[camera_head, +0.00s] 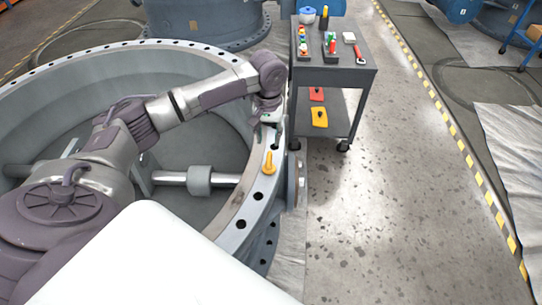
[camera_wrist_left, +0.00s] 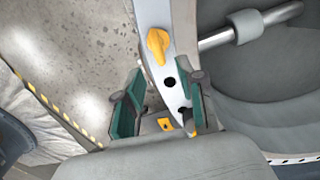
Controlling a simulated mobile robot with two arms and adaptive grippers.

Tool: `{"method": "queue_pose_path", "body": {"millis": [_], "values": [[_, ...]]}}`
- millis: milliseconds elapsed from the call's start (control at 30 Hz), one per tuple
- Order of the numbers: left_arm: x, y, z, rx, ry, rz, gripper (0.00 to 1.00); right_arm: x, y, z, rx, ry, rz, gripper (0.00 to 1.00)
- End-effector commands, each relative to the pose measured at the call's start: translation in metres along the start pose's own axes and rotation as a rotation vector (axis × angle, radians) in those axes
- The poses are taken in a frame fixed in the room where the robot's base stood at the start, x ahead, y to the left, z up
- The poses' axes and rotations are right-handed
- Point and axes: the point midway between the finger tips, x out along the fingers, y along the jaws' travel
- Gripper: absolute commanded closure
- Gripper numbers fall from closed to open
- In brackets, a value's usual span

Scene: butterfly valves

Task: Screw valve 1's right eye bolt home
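A yellow eye bolt (camera_head: 269,163) stands on the flange rim (camera_head: 254,205) of the large grey valve, on its right side. It also shows in the wrist view (camera_wrist_left: 157,46), upright at a flange hole, beyond the fingertips. How far its thread is in cannot be seen. My left gripper (camera_head: 268,118) is over the rim, farther back than the bolt and apart from it. In the wrist view the green-padded fingers (camera_wrist_left: 162,108) are spread, with the rim and an open hole showing between them. A small orange patch low between the fingers cannot be made out. My right gripper is not in view.
A dark tool cart (camera_head: 333,78) stands right of the valve, close to the rim, with small tools on top and red and yellow items below. A shaft with a collar (camera_head: 200,180) crosses the valve's inside. Free floor (camera_head: 390,200) lies to the right.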

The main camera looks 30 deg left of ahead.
Motion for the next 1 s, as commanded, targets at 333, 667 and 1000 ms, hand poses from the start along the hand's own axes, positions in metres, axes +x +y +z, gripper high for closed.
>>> {"method": "queue_pose_path", "body": {"millis": [333,667,1000], "values": [[0.075,0.0,0.001,0.002,-0.001,-0.002,0.61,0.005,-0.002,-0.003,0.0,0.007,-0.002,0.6],[0.103,0.0,0.0,0.003,0.003,0.0,0.61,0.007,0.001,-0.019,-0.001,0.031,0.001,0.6],[0.103,0.001,0.0,0.003,0.002,0.0,0.75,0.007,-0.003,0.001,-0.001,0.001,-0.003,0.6]]}}
